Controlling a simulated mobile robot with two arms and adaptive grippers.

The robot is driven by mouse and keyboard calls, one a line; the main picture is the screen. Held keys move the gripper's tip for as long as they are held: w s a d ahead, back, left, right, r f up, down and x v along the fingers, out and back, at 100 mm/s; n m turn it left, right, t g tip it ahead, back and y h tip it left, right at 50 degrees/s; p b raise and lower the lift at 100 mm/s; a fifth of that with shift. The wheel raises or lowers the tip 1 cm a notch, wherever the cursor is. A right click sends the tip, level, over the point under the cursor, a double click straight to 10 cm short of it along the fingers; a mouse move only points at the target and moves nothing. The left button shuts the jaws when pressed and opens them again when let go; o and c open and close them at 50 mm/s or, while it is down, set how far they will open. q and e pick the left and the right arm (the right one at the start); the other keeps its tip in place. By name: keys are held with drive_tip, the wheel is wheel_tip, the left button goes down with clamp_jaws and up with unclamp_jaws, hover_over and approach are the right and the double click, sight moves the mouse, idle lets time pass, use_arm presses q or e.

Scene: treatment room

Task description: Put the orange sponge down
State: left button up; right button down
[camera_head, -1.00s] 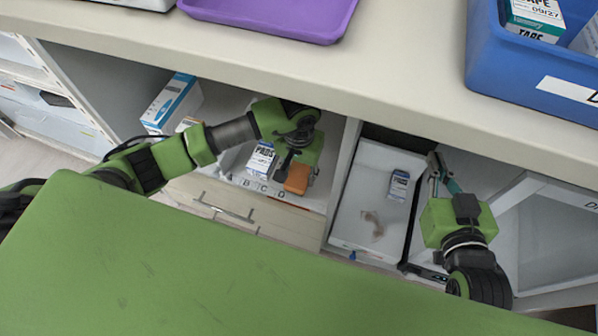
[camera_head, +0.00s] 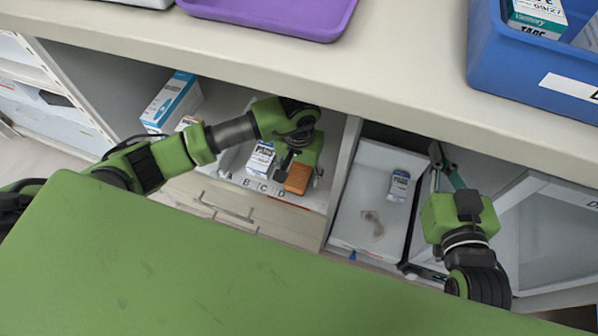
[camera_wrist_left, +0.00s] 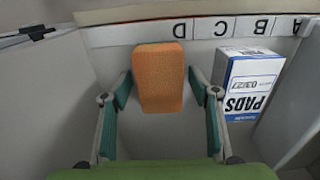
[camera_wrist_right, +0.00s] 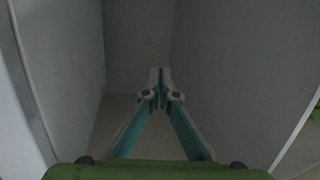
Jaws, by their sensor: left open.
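The orange sponge (camera_head: 298,178) is at the shelf's front edge, by the letter D; it also shows in the left wrist view (camera_wrist_left: 158,78). In that view my left gripper (camera_wrist_left: 160,92) is open, with its teal fingers on either side of the sponge and gaps between them and it. In the head view my left gripper (camera_head: 296,168) is over the sponge, partly hidden by its own wrist. My right gripper (camera_head: 440,160) is over the right compartment; in the right wrist view its fingertips (camera_wrist_right: 160,78) are together with nothing between them.
A blue-and-white box (camera_head: 172,103) is further left. A white bin (camera_head: 352,225) with a small box (camera_head: 399,185) is right of the divider. The counter (camera_head: 330,70) overhangs the shelf.

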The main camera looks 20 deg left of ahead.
sight(299, 174)
use_arm(q)
drive_tip(key=shift+r+p, duration=0.55)
drive_tip(key=shift+r, duration=0.05)
wheel_tip(299, 174, up, 7)
drive_tip(key=shift+p, duration=0.7)
use_arm(e)
drive_tip(key=s+d+f+g+h, duration=0.2)
drive_tip(key=s+f+g, duration=0.5)
drive_tip(key=f, duration=0.4)
drive_tip(key=shift+s+d, duration=0.6)
drive_tip(key=shift+d, duration=0.2)
